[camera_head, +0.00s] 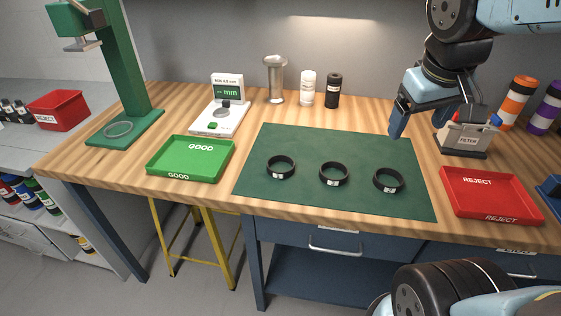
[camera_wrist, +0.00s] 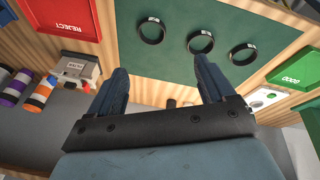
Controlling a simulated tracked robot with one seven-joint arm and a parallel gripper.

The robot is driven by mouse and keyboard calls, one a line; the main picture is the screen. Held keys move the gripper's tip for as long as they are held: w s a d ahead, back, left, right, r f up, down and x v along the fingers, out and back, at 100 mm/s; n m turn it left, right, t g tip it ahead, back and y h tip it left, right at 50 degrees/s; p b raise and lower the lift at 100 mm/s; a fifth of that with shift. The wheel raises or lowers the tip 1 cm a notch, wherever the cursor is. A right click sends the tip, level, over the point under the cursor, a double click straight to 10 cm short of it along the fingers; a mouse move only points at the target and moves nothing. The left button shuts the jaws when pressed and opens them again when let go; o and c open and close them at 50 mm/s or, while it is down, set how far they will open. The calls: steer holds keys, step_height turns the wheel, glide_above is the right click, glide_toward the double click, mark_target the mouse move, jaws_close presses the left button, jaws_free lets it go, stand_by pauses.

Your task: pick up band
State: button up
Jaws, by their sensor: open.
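Three black ring-shaped bands, each with a small white label, lie in a row on the green mat (camera_head: 300,205). In the head view they are the left band (camera_head: 281,168), the middle band (camera_head: 334,174) and the right band (camera_head: 389,180). In the wrist view they show beyond the fingers: one at left (camera_wrist: 151,31), one in the middle (camera_wrist: 200,43) and one at right (camera_wrist: 243,54). My gripper (camera_wrist: 161,78) is open and empty. In the head view my gripper (camera_head: 400,122) is above the mat's back right part, apart from the bands.
A green GOOD tray (camera_head: 190,177) stands left of the mat, a red REJECT tray (camera_head: 490,208) right of it. A filter box (camera_head: 466,138) stands close to my gripper. Behind are a gauge (camera_head: 222,115), a metal cup (camera_head: 275,80) and two small bottles.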

steer(key=shift+o, duration=1.4)
steer(key=w+a+f+n+g+h, duration=0.2)
steer(key=w+a+f+n+h, duration=0.1)
steer(key=a+n, duration=0.3)
steer(key=shift+w+f+n+h, duration=0.3)
steer(key=shift+w+f, duration=0.35)
steer(key=shift+w, duration=0.05)
steer(key=a+f+n+t+h, duration=0.1)
steer(key=a+f+n+t, duration=0.1)
steer(key=a+f+n, duration=0.3)
steer(key=a+f+n+t+h, duration=0.2)
steer(key=a+f+n, duration=0.3)
steer(key=a, duration=0.9)
steer(key=a+f+n+t+h, duration=0.1)
steer(key=a+f+n+t, duration=0.3)
steer(key=a+n, duration=0.4)
steer(key=shift+w+a+f, duration=0.4)
steer(key=shift+a+f, duration=0.4)
steer(key=shift+w+d+f+t+h, duration=0.1)
steer(key=shift+w+f+t+h, duration=0.05)
steer(key=shift+t+h, duration=0.15)
glide_toward(289, 163)
steer(key=shift+x, duration=2.05)
